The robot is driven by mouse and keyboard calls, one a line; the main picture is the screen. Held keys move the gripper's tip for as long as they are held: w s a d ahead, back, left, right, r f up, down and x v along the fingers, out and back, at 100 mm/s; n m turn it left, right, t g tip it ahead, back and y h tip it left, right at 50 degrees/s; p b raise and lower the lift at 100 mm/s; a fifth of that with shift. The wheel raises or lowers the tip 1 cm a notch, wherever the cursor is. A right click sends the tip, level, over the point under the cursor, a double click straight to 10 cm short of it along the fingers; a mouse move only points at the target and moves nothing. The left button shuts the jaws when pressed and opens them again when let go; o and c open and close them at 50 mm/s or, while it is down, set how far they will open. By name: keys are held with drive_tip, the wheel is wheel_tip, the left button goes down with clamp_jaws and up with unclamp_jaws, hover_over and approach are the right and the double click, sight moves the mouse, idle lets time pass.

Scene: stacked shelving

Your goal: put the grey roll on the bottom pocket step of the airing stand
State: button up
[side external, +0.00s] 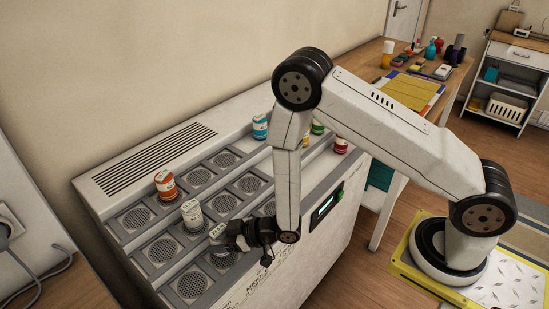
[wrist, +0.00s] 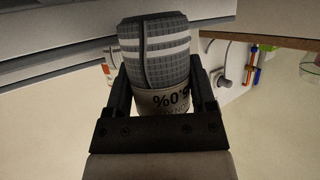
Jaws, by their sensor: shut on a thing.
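My gripper (side external: 231,236) is shut on the grey roll (wrist: 155,55), which has a grid pattern, two pale stripes and a printed label. In the wrist view my two fingers (wrist: 163,90) stand on either side of it. In the side external view only a small pale part of the held roll (side external: 217,230) shows beside the dark jaws. It is over the lower front steps of the airing stand (side external: 146,220); I cannot tell whether it touches a step. The stand has stepped rows of pockets with round grilles. The bottom pocket step (side external: 192,285) shows empty pockets at the left.
A pale roll (side external: 191,214) stands close to the held roll, one row up. An orange roll (side external: 166,185) and a blue roll (side external: 260,127) stand farther back. A red roll (side external: 340,145) and a green one (side external: 318,127) stand right, beyond my arm. A cluttered desk (side external: 375,60) is behind.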

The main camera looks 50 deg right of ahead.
drive_tip(key=shift+f, duration=1.25)
drive_tip(key=shift+f, duration=0.1)
drive_tip(key=o, duration=1.3)
drive_tip(key=shift+c, duration=0.2)
drive_tip(key=v, duration=1.2)
drive_tip(key=shift+w+d, duration=0.1)
